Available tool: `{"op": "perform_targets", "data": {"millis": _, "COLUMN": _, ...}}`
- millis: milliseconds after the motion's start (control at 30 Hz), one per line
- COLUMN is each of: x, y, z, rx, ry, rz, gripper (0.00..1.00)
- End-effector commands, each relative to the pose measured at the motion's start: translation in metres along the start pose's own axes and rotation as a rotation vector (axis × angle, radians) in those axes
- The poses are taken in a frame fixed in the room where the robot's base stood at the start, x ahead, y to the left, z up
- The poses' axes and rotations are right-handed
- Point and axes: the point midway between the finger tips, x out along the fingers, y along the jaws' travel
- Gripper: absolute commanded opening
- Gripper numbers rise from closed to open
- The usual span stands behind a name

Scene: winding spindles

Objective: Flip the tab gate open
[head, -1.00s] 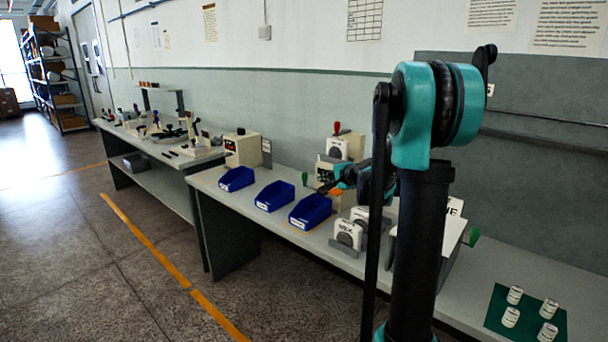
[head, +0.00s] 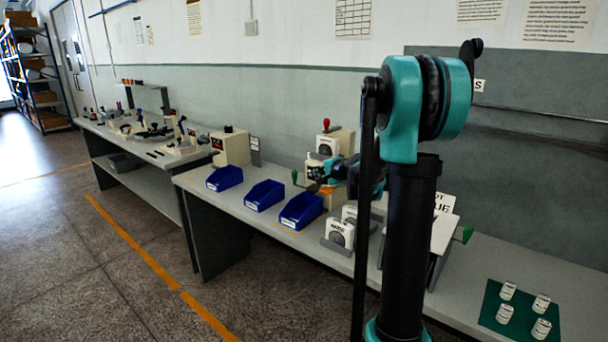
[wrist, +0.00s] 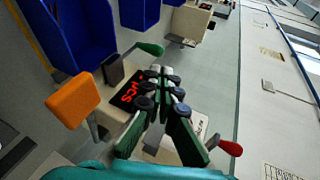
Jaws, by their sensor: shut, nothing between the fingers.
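An orange tab (wrist: 72,100) on a thin grey stem shows at the left of the wrist view, and I take it to be the tab gate. It stands beside a cream machine with a black panel of red lit characters (wrist: 128,95). My gripper (wrist: 165,78) is shut and empty over this machine, right of the orange tab and apart from it. A green-ended lever (wrist: 150,48) is just beyond the fingertips. In the head view my gripper (head: 318,182) is small at the machine's front, and the arm partly hides the machine.
Blue bins (head: 302,211) line the bench front, left of the machine. White dial units (head: 340,234) stand in front of it. A red-ended lever (wrist: 230,148) is at the right of the wrist view. A green mat (head: 490,308) with white cylinders lies at the right bench end.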

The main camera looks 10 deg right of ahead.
Motion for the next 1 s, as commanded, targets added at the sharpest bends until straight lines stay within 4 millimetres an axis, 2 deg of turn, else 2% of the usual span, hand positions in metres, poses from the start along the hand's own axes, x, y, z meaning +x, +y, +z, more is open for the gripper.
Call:
{"op": "perform_targets", "data": {"millis": 767, "x": 0.001, "y": 0.0, "z": 0.0, "rx": 0.0, "ry": 0.0, "rz": 0.0, "gripper": 0.0}}
{"op": "perform_targets", "data": {"millis": 867, "x": 0.006, "y": 0.0, "z": 0.0, "rx": 0.0, "ry": 0.0, "rz": 0.0, "gripper": 0.0}}
{"op": "perform_targets", "data": {"millis": 1000, "x": 0.023, "y": 0.0, "z": 0.0, "rx": -0.001, "ry": -0.001, "rz": -0.001, "gripper": 0.0}}
